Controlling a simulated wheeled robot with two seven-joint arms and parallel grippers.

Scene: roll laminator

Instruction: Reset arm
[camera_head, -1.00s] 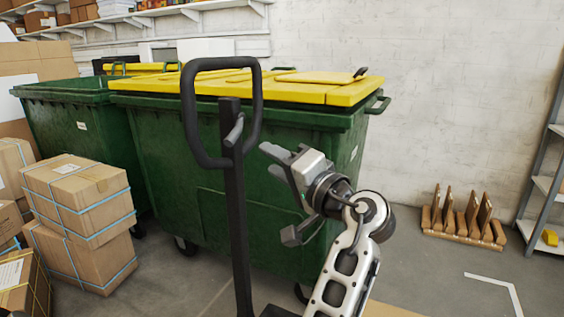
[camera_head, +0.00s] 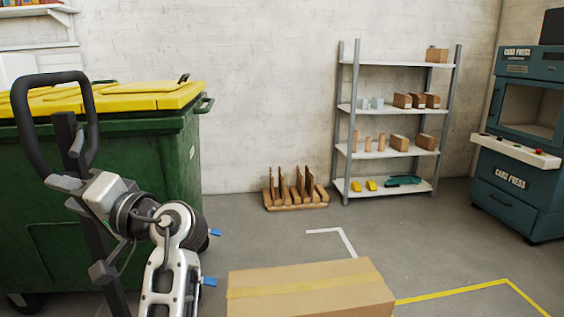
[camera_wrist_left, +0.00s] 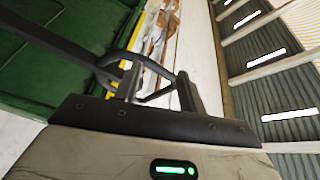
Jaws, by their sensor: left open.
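My left gripper (camera_head: 82,232) is at the lower left of the head view, on the near side of a black looped handle (camera_head: 88,120) on a post. I cannot tell whether the gripper touches the handle. My right gripper is not in view.
A green bin with a yellow lid (camera_head: 150,97) stands behind the handle. A cardboard box (camera_head: 310,287) is at the bottom centre. A wooden rack (camera_head: 295,190), a shelf unit (camera_head: 395,107) and a blue-green press (camera_head: 515,190) stand beyond. Grey floor between is clear.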

